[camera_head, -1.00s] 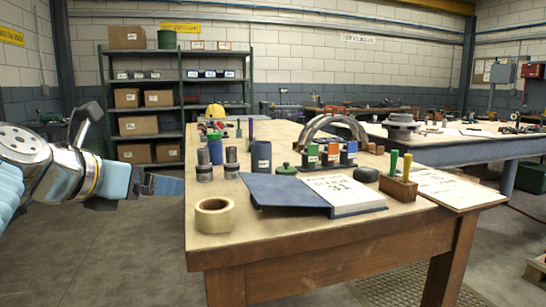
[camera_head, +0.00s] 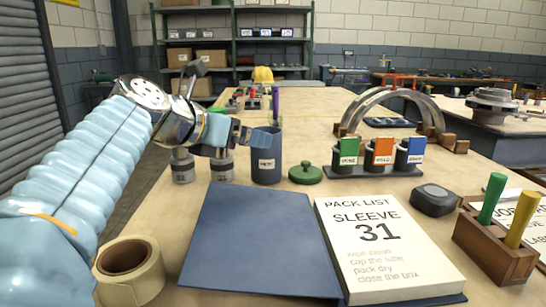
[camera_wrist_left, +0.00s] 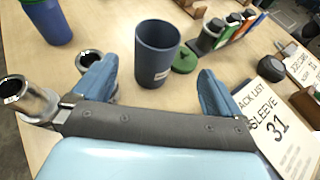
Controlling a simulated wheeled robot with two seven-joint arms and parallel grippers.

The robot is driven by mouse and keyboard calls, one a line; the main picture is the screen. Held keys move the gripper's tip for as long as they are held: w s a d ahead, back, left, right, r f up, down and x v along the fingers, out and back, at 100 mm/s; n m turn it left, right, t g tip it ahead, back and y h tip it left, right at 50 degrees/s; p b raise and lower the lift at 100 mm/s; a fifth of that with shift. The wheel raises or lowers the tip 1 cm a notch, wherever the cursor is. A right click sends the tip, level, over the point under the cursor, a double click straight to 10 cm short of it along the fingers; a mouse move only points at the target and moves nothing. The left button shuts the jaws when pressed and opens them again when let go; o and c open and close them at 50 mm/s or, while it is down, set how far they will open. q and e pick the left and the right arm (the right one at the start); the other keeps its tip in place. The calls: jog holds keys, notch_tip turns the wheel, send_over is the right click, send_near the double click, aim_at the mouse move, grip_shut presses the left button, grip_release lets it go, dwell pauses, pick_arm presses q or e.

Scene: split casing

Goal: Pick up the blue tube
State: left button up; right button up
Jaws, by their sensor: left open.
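A dark slate-blue open tube (camera_head: 266,168) with a white label stands upright on the bench, partly behind my gripper. In the left wrist view this tube (camera_wrist_left: 157,50) stands just beyond and between the spread fingers, not held. A brighter blue tube (camera_wrist_left: 47,20) stands at the top left of the wrist view; my arm hides it in the head view. My left gripper (camera_head: 245,136) is open and empty, near the rim of the slate-blue tube. Whether it touches the tube I cannot tell. My right gripper is not in view.
A green lid (camera_head: 306,174) lies right of the slate-blue tube. Metal-topped cylinders (camera_head: 183,168) stand left. A rack (camera_head: 372,170) holds green, orange and blue labelled containers. An open pack-list binder (camera_head: 250,240), a tape roll (camera_head: 128,270) and a wooden block (camera_head: 492,250) fill the front.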

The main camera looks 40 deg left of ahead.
aim_at(266, 155)
pick_arm(q)
jog(key=x, duration=0.7)
jog(key=r+x, duration=0.1)
jog(key=x, duration=0.2)
jog(key=shift+w+a+f+p, duration=0.15)
jog(key=shift+w+a+p, duration=0.15)
jog(key=shift+p, duration=0.1)
jog(key=shift+c, duration=0.5)
jog(key=c, duration=1.2)
jog(key=shift+c, duration=0.2)
